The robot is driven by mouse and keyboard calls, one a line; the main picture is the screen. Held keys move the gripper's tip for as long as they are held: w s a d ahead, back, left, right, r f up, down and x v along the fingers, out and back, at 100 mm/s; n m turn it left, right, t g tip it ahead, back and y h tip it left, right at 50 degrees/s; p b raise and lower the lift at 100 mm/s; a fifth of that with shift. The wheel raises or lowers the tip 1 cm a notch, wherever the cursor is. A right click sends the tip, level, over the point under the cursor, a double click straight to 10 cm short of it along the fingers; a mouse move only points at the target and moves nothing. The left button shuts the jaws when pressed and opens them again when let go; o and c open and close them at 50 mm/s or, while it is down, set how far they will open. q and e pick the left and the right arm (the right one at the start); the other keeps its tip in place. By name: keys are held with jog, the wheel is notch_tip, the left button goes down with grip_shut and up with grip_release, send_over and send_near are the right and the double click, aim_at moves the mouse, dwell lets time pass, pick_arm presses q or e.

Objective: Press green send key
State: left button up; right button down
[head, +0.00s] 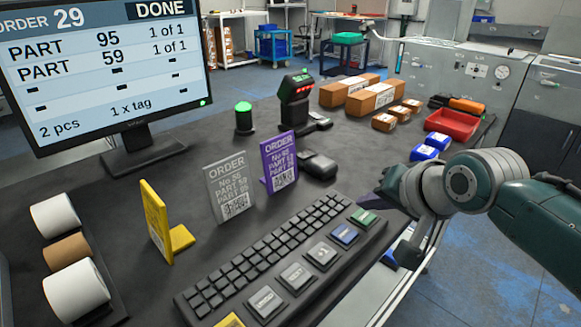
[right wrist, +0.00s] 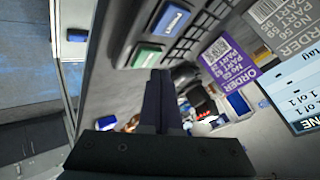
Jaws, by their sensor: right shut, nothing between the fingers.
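The green key (head: 364,218) is at the far right end of the dark keyboard (head: 262,258), beside a blue key (head: 344,235). In the right wrist view the green key (right wrist: 145,56) and the blue key (right wrist: 170,20) lie just beyond the fingertips. My right gripper (head: 382,196) is shut and empty, just past the keyboard's right end, close to the green key. Its dark fingers (right wrist: 158,78) are together in the right wrist view; I see no clear contact with the key. My left gripper is not in view.
The monitor (head: 110,70) shows ORDER 29 and DONE. Yellow (head: 157,222), grey (head: 229,187) and purple (head: 279,163) order cards stand behind the keyboard. A scanner (head: 295,98), green button (head: 244,117), boxes (head: 370,99) and red tray (head: 452,124) are farther back.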

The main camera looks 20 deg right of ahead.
jog(key=shift+f, duration=0.2)
jog(key=shift+f, duration=0.25)
dwell(0.4)
jog(key=shift+f+b, duration=0.4)
jog(key=shift+f, duration=0.05)
jog(key=shift+r, duration=0.1)
dwell(0.5)
jog(key=shift+r+p, duration=0.6)
jog(key=shift+p, duration=0.25)
jog(key=shift+r, duration=0.15)
